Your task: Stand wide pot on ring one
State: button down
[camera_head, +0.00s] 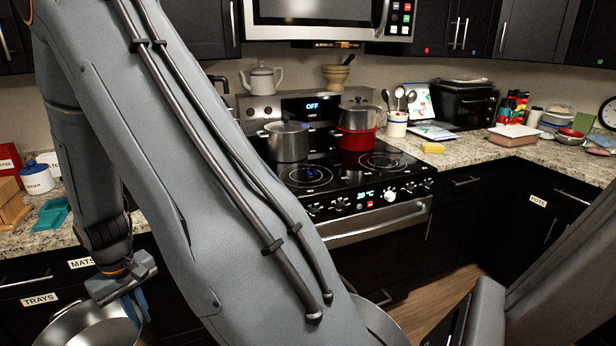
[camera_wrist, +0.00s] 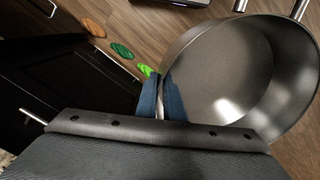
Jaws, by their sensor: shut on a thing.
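The wide pot (camera_head: 78,328) is a steel, empty, open-topped pot at the lower left of the head view, low in front of the drawers. It fills the right of the wrist view (camera_wrist: 225,85), with its inside showing. My gripper (camera_wrist: 161,98) has blue fingers shut on the pot's rim; in the head view the gripper (camera_head: 140,305) is at the pot's right side. The black glass stove (camera_head: 345,185) has two bare front rings, the left one (camera_head: 305,176) and the right one (camera_head: 382,162). I cannot read which ring is one.
A lidded steel pot (camera_head: 287,141) stands on the back left ring. A red pot (camera_head: 356,138) with a grey lidded pot (camera_head: 357,113) on it stands at the back right. A yellow sponge (camera_head: 432,147) lies on the right counter. My arm hides part of the stove's left side.

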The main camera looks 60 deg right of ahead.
aim_at(307, 175)
jog(key=z, duration=1.55)
